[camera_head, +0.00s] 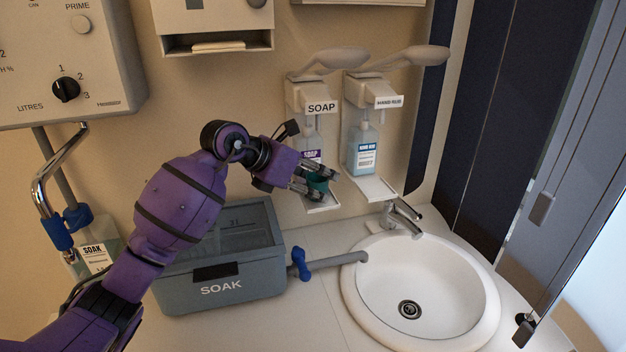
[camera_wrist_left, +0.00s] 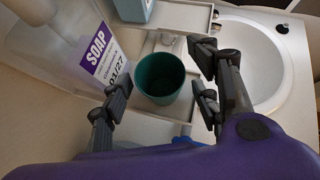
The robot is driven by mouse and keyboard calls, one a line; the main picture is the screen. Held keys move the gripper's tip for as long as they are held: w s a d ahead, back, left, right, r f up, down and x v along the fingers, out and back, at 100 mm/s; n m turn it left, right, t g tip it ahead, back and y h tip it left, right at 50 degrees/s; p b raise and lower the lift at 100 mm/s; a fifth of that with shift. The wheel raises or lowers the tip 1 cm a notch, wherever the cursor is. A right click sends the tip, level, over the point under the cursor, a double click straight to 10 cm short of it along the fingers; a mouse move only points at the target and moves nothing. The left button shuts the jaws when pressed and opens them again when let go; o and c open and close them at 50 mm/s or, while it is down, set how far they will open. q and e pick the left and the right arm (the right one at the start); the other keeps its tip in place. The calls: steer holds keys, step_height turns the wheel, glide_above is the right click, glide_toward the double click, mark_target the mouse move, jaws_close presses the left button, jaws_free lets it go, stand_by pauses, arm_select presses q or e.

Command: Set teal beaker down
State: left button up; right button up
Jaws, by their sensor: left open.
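The teal beaker (camera_wrist_left: 160,80) stands upright and looks empty in the left wrist view, on or just above the drip tray under the soap dispenser. Whether its base touches the tray is hidden. In the head view only a bit of the beaker (camera_head: 318,185) shows behind my fingers. My left gripper (camera_head: 318,182) is open around the beaker; in the left wrist view its fingers (camera_wrist_left: 160,98) stand on both sides, with a visible gap on the left side. My right gripper is not in view.
The soap bottle (camera_head: 311,145) hangs just above the beaker. A second dispenser bottle (camera_head: 363,148) is to its right. The grey SOAK bin (camera_head: 222,284) sits below my left arm. The white sink (camera_head: 420,290) and its tap (camera_head: 402,215) are at the right.

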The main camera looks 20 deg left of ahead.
arm_select(q)
steer(key=p+v, duration=0.3)
steer(key=v, duration=0.9)
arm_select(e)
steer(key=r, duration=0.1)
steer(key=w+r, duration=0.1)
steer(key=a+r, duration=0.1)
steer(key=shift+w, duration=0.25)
arm_select(q)
steer(key=shift+w, duration=0.1)
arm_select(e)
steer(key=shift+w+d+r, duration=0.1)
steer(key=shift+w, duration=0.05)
